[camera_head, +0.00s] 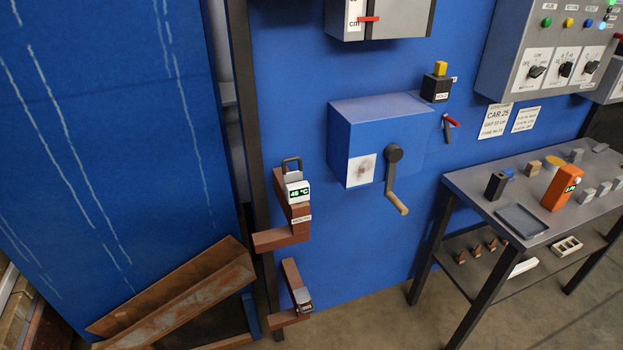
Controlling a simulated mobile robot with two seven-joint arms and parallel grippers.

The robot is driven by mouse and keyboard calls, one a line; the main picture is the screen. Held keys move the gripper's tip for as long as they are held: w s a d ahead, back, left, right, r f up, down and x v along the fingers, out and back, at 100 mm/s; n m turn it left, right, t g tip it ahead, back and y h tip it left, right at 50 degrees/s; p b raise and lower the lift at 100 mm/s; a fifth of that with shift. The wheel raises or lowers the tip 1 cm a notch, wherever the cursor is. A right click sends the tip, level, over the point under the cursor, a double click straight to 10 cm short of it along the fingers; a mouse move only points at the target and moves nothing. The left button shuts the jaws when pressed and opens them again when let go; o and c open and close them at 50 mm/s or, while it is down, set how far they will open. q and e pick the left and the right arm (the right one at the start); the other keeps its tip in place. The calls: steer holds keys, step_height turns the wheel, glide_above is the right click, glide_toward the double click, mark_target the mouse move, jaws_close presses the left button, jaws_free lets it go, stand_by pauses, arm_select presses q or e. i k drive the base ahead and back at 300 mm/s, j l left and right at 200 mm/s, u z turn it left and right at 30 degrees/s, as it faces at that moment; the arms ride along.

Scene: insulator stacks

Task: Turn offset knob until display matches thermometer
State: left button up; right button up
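A small white device with a green display (298,192) sits on the brown bracket at the post, left of centre; its display seems to read 48 °C. An orange handheld device (563,188) stands on the grey bench at the right. It has a small dark display with green digits too small to read, and a pale round part (577,181) at its upper right that may be a knob. A grey control box (545,45) at the upper right carries three black rotary knobs; their labels are too small to tell which, if any, is the offset knob. Neither gripper is in view.
A blue box with a hand crank (397,180) juts from the blue wall at the centre. The grey bench (470,190) holds a dark tray (522,221) and several small blocks. Rusty channel pieces (180,295) lean at the lower left. Floor shows clear at the bottom centre.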

mark_target(566, 69)
steer(key=i+l+u, duration=0.1)
steer(key=l, duration=0.55)
steer(key=i+l, duration=0.1)
steer(key=l, duration=0.6)
steer(key=i+l+u, duration=0.15)
steer(key=l, duration=0.5)
steer(key=k, duration=0.05)
